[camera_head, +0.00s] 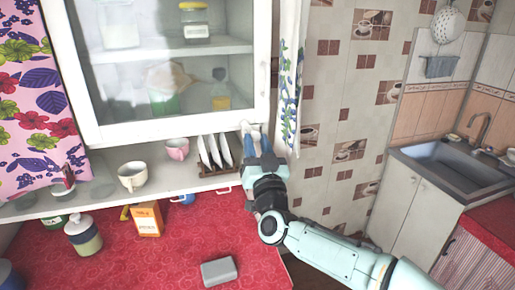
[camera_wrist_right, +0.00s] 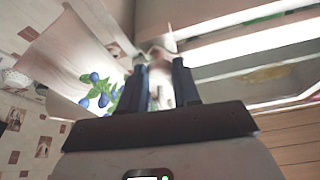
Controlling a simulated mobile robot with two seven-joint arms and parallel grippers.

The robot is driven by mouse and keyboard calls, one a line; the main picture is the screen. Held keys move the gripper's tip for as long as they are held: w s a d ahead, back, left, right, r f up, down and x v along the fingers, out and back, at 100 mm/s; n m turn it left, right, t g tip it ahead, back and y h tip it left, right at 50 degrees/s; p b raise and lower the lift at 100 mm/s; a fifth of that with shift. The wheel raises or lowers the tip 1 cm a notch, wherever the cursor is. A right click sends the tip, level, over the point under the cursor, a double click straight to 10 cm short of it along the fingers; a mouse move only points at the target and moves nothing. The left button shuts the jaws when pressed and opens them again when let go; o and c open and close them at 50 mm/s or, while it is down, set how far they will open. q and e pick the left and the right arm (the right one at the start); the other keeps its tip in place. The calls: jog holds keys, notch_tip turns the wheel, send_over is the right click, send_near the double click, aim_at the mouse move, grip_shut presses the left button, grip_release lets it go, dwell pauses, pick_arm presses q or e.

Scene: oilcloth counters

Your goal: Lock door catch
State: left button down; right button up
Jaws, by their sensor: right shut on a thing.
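The white glass-fronted cabinet door (camera_head: 178,133) is at the top of the head view and looks closed. My right gripper (camera_head: 259,137) is at its lower right corner, with its blue fingers pointing up. The right gripper is shut on a small pale piece there, which appears to be the door catch (camera_head: 245,126). In the wrist view the fingers (camera_wrist_right: 160,72) stand on either side of this pale catch (camera_wrist_right: 161,52). The fingers hide most of it, so I cannot tell its position. My left gripper is not in view.
A plate rack (camera_head: 217,170) with white plates, a pink cup (camera_head: 177,149) and a cream cup (camera_head: 132,176) stand on the shelf below the door. A patterned curtain (camera_head: 290,85) hangs close to the right of the gripper. The red counter (camera_head: 170,255) holds a grey block (camera_head: 219,271).

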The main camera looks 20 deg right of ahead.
jog(key=m+h, duration=0.1)
jog(key=m, duration=0.1)
jog(key=shift+a+m+b, duration=0.15)
jog(key=shift+m+b, duration=0.15)
jog(key=shift+m+g+h, duration=0.3)
jog(key=shift+m+h, duration=0.3)
jog(key=shift+m, duration=0.6)
jog(key=shift+a+r+m+g+h, duration=0.1)
jog(key=shift+m+g+h, duration=0.35)
jog(key=shift+m, duration=0.8)
jog(key=shift+a+r+m+g+h, duration=0.15)
jog(key=shift+m+h, duration=0.5)
jog(key=shift+m, duration=0.6)
jog(key=shift+d+f, duration=0.1)
jog(key=o, duration=1)
jog(key=shift+o, duration=0.2)
